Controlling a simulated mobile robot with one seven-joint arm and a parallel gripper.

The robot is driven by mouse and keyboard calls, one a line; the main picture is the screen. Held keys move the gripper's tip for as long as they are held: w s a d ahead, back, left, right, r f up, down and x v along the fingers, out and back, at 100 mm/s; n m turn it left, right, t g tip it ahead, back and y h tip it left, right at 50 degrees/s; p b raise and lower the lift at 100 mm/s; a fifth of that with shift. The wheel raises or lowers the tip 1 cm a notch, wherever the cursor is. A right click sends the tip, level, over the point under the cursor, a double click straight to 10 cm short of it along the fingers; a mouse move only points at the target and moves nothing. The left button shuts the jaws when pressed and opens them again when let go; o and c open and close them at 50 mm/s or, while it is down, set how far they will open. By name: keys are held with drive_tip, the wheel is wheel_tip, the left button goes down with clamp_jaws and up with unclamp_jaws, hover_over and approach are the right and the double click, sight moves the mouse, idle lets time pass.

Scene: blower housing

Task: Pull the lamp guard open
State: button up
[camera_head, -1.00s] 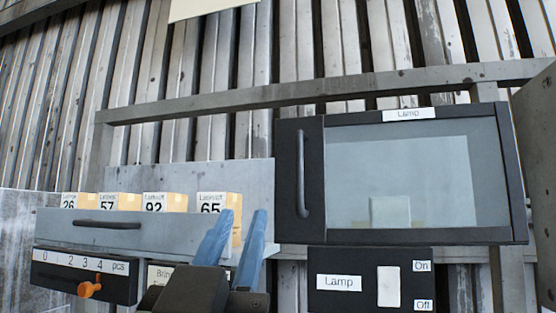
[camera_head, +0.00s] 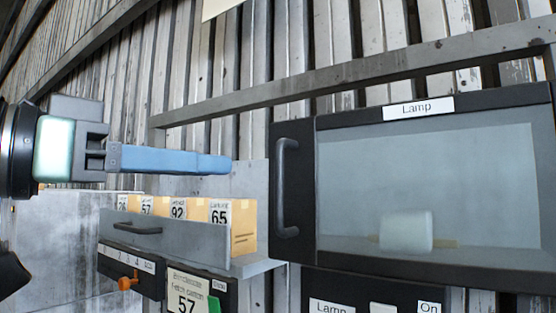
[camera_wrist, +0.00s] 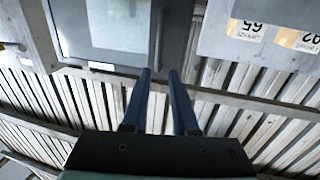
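The lamp guard (camera_head: 430,190) is a dark-framed box front with a grey see-through pane, labelled "Lamp", and it looks shut. Its dark vertical bar handle (camera_head: 287,187) is on the left side. A white cylinder (camera_head: 407,231) shows behind the pane. My gripper (camera_head: 228,164) comes in from the left, its blue fingers pointing right, with tips short of the handle. In the wrist view, my gripper (camera_wrist: 160,73) has its two fingers apart with nothing between them. The handle (camera_wrist: 157,38) lies ahead of the gap, and the guard's pane (camera_wrist: 105,25) is to the left.
A grey tray (camera_head: 180,236) with several numbered boxes stands below my gripper, with an orange knob (camera_head: 128,282) under it. A lamp switch panel (camera_head: 345,290) is under the guard. A grey rail (camera_head: 350,84) crosses the corrugated wall above.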

sight(276, 170)
drive_tip(key=p+x, duration=0.4)
drive_tip(key=x, duration=0.5)
drive_tip(key=shift+w+d+r, duration=0.15)
drive_tip(key=shift+w+d, duration=0.05)
drive_tip(key=shift+d, duration=0.15)
drive_tip(key=shift+w+d, duration=0.4)
drive_tip(key=shift+d, duration=0.1)
clamp_jaws()
drive_tip(key=shift+a, duration=0.1)
idle(0.3)
